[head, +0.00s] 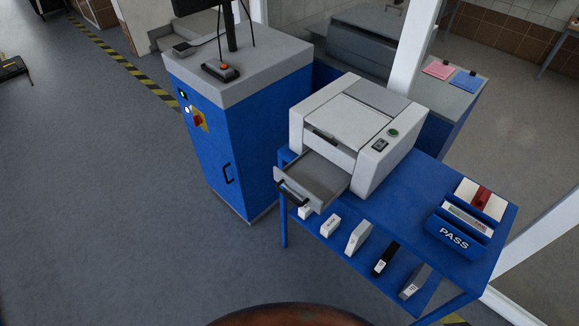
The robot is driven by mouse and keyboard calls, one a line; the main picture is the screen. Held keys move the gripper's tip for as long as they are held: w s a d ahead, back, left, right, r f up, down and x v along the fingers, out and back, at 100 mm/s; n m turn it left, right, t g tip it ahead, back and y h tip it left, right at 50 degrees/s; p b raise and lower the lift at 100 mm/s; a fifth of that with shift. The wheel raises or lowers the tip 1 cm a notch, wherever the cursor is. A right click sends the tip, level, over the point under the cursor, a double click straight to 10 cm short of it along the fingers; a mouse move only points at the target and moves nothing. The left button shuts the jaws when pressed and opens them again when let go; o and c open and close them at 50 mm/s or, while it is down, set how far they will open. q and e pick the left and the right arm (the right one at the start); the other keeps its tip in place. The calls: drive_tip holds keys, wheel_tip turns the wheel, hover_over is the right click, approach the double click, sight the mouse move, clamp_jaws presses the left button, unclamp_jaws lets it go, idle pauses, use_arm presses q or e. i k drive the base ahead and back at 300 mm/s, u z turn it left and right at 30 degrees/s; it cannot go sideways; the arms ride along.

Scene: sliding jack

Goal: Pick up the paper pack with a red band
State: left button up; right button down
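A white pack with a red band (481,198) lies at the right end of the blue table (404,187). It is directly behind a blue tray marked PASS (453,238), and its near side is partly hidden; I cannot tell whether it rests on the table or on part of the tray. Neither of my grippers is in view.
A white machine (357,130) with an open, empty-looking drawer (315,178) stands on the table's left part. A blue cabinet (240,140) is at the left. The tabletop between machine and tray is clear.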

sight(479, 197)
drive_tip(key=z, duration=2)
drive_tip(key=k, duration=0.3)
drive_tip(key=z, duration=0.15)
drive_tip(key=i, duration=1)
drive_tip(key=u, duration=1.25)
drive_tip(key=i, duration=0.15)
drive_tip(key=u, duration=0.25)
